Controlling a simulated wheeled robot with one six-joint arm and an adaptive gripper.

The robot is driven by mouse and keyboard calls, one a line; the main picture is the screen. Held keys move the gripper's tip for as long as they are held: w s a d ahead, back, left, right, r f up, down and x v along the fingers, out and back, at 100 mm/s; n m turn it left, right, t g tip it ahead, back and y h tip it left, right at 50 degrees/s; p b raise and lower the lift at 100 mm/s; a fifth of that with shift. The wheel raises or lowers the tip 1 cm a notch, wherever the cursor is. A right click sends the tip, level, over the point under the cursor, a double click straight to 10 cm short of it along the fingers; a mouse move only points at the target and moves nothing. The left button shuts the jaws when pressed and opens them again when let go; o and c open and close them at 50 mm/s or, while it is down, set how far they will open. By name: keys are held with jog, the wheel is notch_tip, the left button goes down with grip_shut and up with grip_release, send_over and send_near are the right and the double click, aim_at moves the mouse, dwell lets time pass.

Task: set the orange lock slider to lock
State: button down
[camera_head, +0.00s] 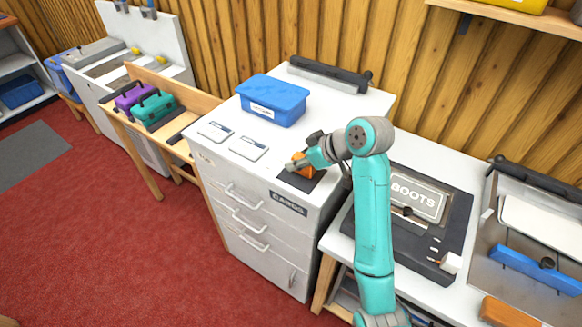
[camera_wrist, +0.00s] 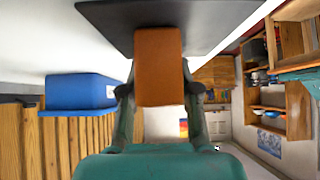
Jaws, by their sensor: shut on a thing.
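The orange lock slider (camera_head: 304,172) is a small block at a dark plate on the white cabinet top, near its front right corner. My gripper (camera_head: 298,163) reaches it from the right and is shut on it, partly covering it. In the wrist view, the orange block (camera_wrist: 158,70) sits between my two fingers, against the dark plate (camera_wrist: 215,22). I cannot make out any lock marking or which end of its travel the slider is at.
A blue lidded box (camera_head: 275,100) and two white cards (camera_head: 248,148) lie on the cabinet (camera_head: 250,215). A black bar tool (camera_head: 330,74) lies behind. To the right, a black machine with a "BOOTS" plate (camera_head: 417,197) stands on a lower bench. Red floor is clear at left.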

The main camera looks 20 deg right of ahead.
jog(key=shift+w+d, duration=0.1)
jog(key=shift+d, duration=0.1)
jog(key=c, duration=0.8)
grip_release()
jog(key=shift+c, duration=0.2)
jog(key=v, duration=0.7)
jog(key=shift+d+r, duration=0.15)
